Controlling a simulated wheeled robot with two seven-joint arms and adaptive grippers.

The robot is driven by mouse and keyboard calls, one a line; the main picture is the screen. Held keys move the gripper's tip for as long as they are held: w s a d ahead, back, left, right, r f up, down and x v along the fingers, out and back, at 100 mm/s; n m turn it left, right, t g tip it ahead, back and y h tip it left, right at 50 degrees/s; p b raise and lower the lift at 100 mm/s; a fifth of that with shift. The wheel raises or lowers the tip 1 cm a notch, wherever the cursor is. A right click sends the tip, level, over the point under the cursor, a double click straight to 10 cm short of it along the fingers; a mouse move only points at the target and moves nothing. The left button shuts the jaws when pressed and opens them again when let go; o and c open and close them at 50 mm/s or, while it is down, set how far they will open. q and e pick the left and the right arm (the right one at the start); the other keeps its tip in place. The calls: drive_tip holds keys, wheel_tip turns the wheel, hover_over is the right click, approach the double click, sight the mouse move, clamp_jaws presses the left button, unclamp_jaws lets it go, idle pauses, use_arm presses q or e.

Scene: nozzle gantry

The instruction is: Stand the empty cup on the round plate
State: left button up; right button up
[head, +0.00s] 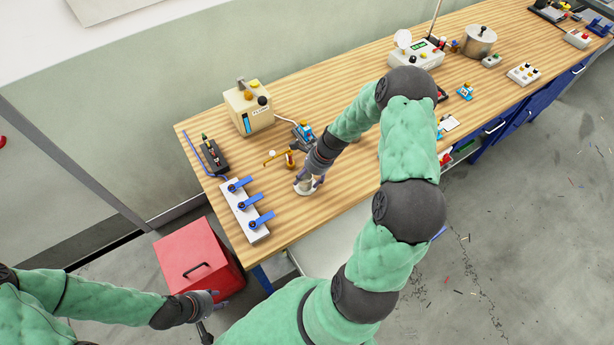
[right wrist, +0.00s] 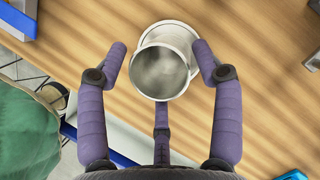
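The grey-white metal cup (right wrist: 160,72) shows its empty inside in the right wrist view. The pale round plate (right wrist: 176,34) shows behind it, past its upper rim. The cup overlaps the plate in this view; I cannot tell whether it rests on it or is just above. My right gripper (right wrist: 161,50) has its purple fingers around the cup, with narrow gaps visible at both sides. In the head view my right gripper (head: 309,182) is low over the wooden bench, partly hiding cup and plate (head: 303,190). My left gripper (head: 212,311) is empty beside the red box, fingers apart.
The wooden bench (head: 345,190) has a white block with blue levers (head: 243,211) to the left. A yellow-armed fixture (head: 289,159) stands just behind my right gripper. A beige machine (head: 248,108) is further back. The red box (head: 197,258) stands on the floor.

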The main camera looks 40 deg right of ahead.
idle(0.3)
drive_tip(key=p+v, duration=0.1)
drive_tip(key=v, duration=1.1)
drive_tip(key=shift+r, duration=0.2)
drive_tip(key=shift+a+f, duration=0.1)
